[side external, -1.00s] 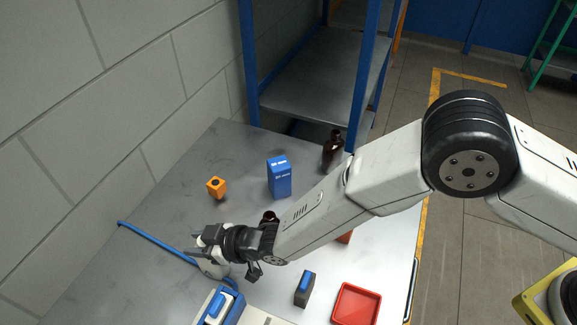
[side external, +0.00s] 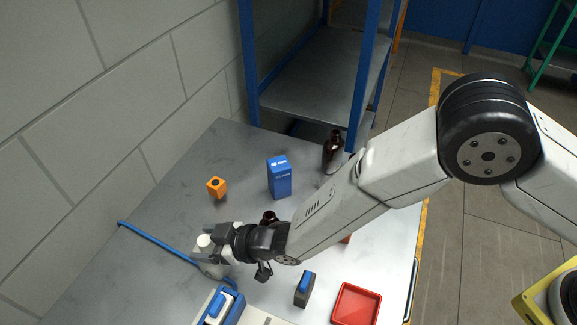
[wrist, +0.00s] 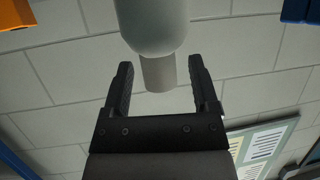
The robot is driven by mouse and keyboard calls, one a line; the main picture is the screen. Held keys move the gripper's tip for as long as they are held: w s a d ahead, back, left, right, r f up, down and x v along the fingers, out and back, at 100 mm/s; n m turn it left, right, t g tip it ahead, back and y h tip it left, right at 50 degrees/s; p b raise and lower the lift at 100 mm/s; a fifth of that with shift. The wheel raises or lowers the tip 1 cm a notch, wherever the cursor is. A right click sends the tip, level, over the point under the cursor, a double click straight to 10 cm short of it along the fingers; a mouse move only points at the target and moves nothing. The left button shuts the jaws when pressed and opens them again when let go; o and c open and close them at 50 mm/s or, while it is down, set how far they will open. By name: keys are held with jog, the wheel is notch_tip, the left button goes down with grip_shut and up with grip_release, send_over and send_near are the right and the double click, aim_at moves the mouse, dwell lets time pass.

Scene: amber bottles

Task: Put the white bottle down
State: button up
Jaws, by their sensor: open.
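The white bottle (side external: 205,255) stands upright on the table at the lower left in the side view, with its white cap showing. In the wrist view the bottle (wrist: 152,22) appears upside down, its cap (wrist: 158,74) in line with the gap between the fingers. My gripper (side external: 219,240) is beside the bottle on its right. In the wrist view my gripper (wrist: 160,70) is open, with clear gaps on both sides of the cap. The bottle's lower right part is partly hidden by the gripper in the side view.
A blue cable (side external: 158,239) runs behind the bottle. An orange block (side external: 217,187), blue box (side external: 279,178) and dark bottle (side external: 333,153) stand farther back. A red tray (side external: 356,305), a grey-and-blue item (side external: 304,289) and a blue-and-white device (side external: 219,307) are in front.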

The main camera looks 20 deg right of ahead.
jog(key=shift+v, duration=2.6)
jog(key=shift+d+r, duration=0.1)
jog(key=d+r+m+g+h, duration=0.1)
jog(key=d+r+h, duration=0.35)
jog(key=d, duration=0.65)
jog(key=d+r+m+g+h, duration=0.1)
jog(key=d+r+h, duration=0.3)
jog(key=d, duration=0.7)
jog(key=s+d+m+g+h, duration=0.1)
jog(key=s+d+m, duration=0.3)
jog(key=d, duration=0.7)
jog(key=s+d+m+g+h, duration=0.1)
jog(key=s+d+m, duration=0.3)
jog(key=d, duration=0.7)
jog(key=shift+s+d+m+g, duration=0.25)
jog(key=shift+s+m+g, duration=0.15)
jog(key=shift+s+g, duration=0.35)
